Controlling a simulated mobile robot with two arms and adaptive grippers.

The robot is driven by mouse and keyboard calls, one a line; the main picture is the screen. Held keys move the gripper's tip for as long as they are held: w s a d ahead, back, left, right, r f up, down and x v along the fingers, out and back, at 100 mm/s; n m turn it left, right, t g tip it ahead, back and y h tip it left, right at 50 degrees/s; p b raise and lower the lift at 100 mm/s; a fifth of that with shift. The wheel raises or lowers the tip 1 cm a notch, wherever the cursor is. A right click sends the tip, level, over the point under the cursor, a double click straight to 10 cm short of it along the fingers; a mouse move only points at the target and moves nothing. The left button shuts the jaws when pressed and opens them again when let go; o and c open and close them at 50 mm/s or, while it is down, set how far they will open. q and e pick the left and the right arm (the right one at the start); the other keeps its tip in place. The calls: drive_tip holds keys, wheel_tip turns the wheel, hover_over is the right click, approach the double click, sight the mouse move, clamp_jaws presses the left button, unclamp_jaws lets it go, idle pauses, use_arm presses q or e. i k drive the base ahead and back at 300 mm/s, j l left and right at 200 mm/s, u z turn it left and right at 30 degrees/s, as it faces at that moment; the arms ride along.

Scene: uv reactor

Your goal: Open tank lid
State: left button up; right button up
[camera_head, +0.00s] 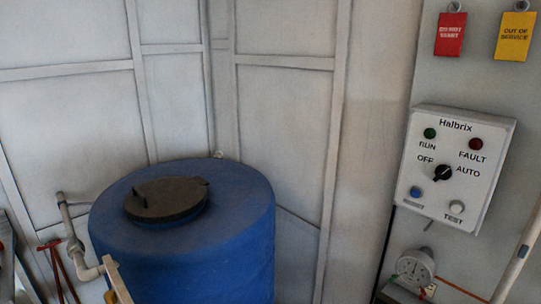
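A large blue tank (222,247) stands at the lower middle left of the head view, against the panelled wall. Its dark round lid (165,199) lies flat on top and looks closed. A small tab sticks out at the lid's right rim. Neither of my grippers shows in the head view, so nothing is seen touching the lid or tank.
Grey pipework (72,240) runs beside the tank's left side. A white Halbrix control box (455,168) hangs on the right wall, below a red tag (450,35) and a yellow tag (515,36). A round gauge (413,267) is lower right.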

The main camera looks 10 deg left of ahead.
sight(166, 199)
drive_tip(key=j+u, duration=0.2)
drive_tip(key=j, duration=0.3)
drive_tip(key=i+j+u, duration=0.15)
drive_tip(key=j, duration=0.35)
drive_tip(key=i+j+u, duration=0.2)
drive_tip(key=j, duration=0.3)
drive_tip(key=k, duration=0.1)
